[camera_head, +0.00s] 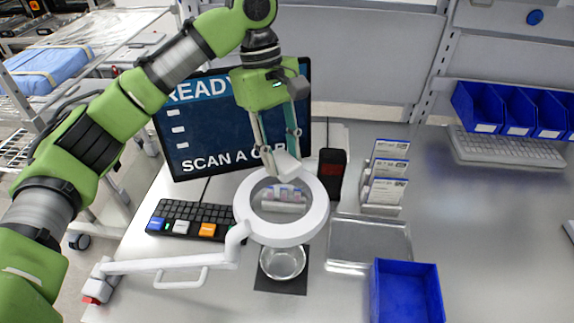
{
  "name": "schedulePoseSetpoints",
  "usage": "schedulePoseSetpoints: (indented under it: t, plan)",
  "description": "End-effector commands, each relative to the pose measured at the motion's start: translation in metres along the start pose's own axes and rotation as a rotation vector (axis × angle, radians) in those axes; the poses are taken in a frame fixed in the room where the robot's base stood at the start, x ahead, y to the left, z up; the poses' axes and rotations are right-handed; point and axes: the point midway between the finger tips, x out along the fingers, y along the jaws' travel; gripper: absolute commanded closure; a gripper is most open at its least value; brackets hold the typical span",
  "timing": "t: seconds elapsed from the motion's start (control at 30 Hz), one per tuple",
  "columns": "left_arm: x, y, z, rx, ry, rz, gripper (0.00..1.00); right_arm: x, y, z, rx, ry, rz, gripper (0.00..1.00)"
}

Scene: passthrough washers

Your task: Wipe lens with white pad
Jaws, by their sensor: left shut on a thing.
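The lens is the round glass of a white ring magnifier (314,222) on a white swing arm, low in the middle of the view. Through the glass, small pale and coloured items show. My left gripper (281,158) points down over the back edge of the ring, shut on a white pad (284,168). The pad sits at the upper part of the ring; I cannot tell whether it touches the glass. My right gripper is not in the view.
A screen (215,120) and a keyboard (190,220) stand behind and left. A metal bowl (283,262) on a dark mat is in front. A black device (331,172), card stand (385,180), metal tray (368,243) and blue bin (408,290) lie right.

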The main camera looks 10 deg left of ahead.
Motion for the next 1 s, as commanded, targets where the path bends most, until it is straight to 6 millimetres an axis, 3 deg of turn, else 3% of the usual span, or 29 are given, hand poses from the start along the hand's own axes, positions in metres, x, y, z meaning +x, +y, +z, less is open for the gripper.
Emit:
schedulePoseSetpoints:
  t: [0.5, 1.0]
  plan:
    - [-0.044, 0.001, 0.0, -0.005, 0.0, 0.002, 0.9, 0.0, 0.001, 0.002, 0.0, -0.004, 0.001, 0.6]
    - [-0.046, 0.001, 0.0, -0.006, 0.0, 0.002, 0.9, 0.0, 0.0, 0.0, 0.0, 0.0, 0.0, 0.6]
